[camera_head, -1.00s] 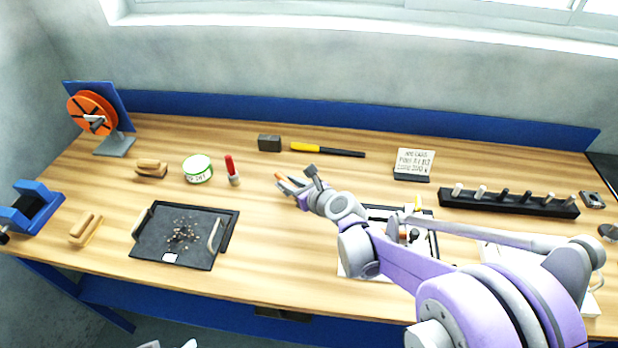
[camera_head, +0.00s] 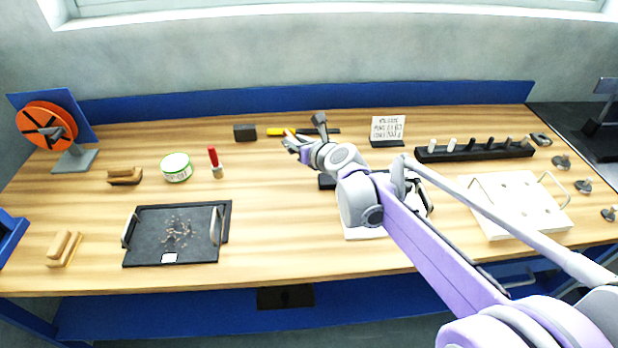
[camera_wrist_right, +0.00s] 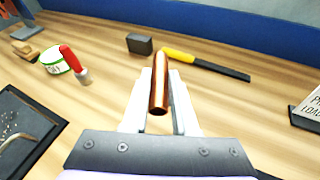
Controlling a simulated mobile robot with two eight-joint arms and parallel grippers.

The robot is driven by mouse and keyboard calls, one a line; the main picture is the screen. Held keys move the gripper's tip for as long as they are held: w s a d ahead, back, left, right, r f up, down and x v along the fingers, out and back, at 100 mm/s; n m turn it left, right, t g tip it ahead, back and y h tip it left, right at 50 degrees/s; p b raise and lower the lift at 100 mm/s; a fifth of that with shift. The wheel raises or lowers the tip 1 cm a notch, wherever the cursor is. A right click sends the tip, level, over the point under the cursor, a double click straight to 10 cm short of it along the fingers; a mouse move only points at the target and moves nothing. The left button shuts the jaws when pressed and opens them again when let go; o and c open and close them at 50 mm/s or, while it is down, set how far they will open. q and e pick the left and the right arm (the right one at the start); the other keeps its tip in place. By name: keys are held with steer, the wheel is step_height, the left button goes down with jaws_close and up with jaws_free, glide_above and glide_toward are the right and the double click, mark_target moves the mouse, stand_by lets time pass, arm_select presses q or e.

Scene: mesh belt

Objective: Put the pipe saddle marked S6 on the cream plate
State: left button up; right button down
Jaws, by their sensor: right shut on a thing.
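My right gripper (camera_head: 296,140) is above the middle of the bench, near a yellow-handled tool. In the right wrist view its pale fingers (camera_wrist_right: 160,100) are shut on a copper-coloured rod or tube (camera_wrist_right: 160,88). The cream plate (camera_head: 505,222) lies on the bench at the right, with wire handles and several small marks or holes on top. Small grey round-based pieces, which may be pipe saddles, stand to its right: one at the back (camera_head: 562,161), one in the middle (camera_head: 583,186), one in front (camera_head: 608,214). No S6 mark is readable. My left gripper is not in view.
A dark tray (camera_head: 140,240) holding debris, a green-white tin (camera_head: 176,168), a red-handled tool (camera_head: 214,160) and a dark block (camera_head: 245,132) are left of my arm. A black peg rack (camera_head: 475,152) and a sign (camera_head: 388,127) stand behind. My forearm covers a white sheet or board.

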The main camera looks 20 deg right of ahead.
glide_above(299, 177)
step_height(299, 177, down, 5)
steer(key=shift+w+f+b, duration=0.15)
steer(key=shift+f+b, duration=0.05)
steer(key=shift+b, duration=0.1)
steer(key=shift+f, duration=2.2)
steer(key=shift+f+b, duration=0.15)
steer(key=shift+b, duration=0.2)
steer(key=c, duration=0.7)
jaws_free()
